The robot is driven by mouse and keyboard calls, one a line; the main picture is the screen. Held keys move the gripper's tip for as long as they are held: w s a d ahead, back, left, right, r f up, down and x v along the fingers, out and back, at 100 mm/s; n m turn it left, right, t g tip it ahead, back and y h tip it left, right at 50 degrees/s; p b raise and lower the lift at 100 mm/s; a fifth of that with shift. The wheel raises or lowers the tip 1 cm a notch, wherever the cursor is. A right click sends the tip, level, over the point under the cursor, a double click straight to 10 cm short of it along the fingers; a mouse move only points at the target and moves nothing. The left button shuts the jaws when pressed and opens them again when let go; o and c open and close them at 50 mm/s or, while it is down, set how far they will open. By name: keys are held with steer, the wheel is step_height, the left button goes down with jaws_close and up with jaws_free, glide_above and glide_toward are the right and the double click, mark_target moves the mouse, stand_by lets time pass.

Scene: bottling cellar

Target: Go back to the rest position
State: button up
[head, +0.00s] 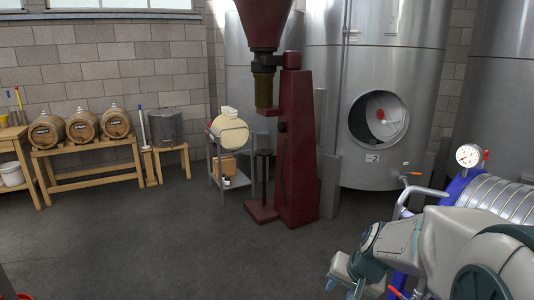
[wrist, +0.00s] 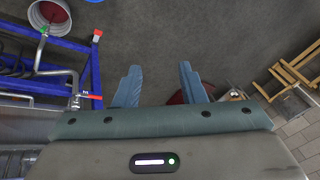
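My gripper (wrist: 158,88) shows in the wrist view with its two blue-grey fingers apart and nothing between them but grey floor. In the head view my arm reaches in at the lower right, with the gripper (head: 345,288) low at its end, partly cut off by the bottom edge. It is just left of a blue-framed machine (head: 461,184).
The blue frame (wrist: 75,43) with pipes and valves lies close on the left in the wrist view. A dark red bottling press (head: 296,150) stands mid-room before steel tanks (head: 375,60). Barrels (head: 82,125) rest on a wooden stand at left. The floor (head: 150,240) between is clear.

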steer(key=s+a+r+n+h+p, duration=0.1)
steer(key=s+r, duration=0.3)
steer(key=s, duration=0.4)
steer(key=s+a+r+n+g+h+p, duration=0.1)
steer(key=s+r+n+p, duration=0.1)
steer(key=s, duration=0.5)
steer(key=shift+s+a+r+n+g, duration=0.2)
steer(key=shift+s+r+n+g, duration=0.15)
steer(key=shift+r+n, duration=0.5)
steer(key=shift+r, duration=0.1)
